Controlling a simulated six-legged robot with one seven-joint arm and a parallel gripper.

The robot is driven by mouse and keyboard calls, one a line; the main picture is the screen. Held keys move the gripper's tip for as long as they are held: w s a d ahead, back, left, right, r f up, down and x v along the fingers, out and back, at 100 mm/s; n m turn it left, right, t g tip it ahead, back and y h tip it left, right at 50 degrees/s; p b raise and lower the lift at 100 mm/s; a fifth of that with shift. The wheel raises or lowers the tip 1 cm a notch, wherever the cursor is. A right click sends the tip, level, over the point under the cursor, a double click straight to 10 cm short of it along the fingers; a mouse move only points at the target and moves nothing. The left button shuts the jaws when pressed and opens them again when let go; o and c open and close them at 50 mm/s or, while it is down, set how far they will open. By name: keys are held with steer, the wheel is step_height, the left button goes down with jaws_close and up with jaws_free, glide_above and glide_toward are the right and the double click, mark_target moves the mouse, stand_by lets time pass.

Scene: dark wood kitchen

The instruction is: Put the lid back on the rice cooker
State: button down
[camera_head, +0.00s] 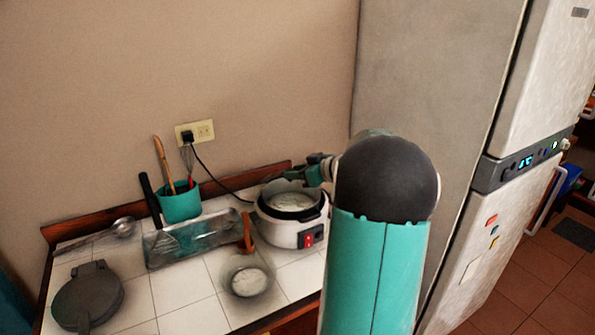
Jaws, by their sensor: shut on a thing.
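The rice cooker (290,233) is white with a dark rim and a red switch, and stands at the back right of the tiled counter. A pale round disc (291,202) shows within its dark rim and looks like the lid. I cannot tell whether it rests on the rim or hangs just above it. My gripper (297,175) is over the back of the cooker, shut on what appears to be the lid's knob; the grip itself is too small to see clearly. My arm hides part of the area to the right.
A round bowl-like dish (248,281) stands in front of the cooker. A metal tray (196,240), a teal utensil cup (181,204), a ladle (122,228) and a dark round press (88,296) lie to the left. A cord runs from the wall outlet (196,133). The fridge (425,90) is at right.

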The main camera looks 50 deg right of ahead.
steer(key=shift+f, duration=0.3)
steer(key=c, duration=1)
jaws_free()
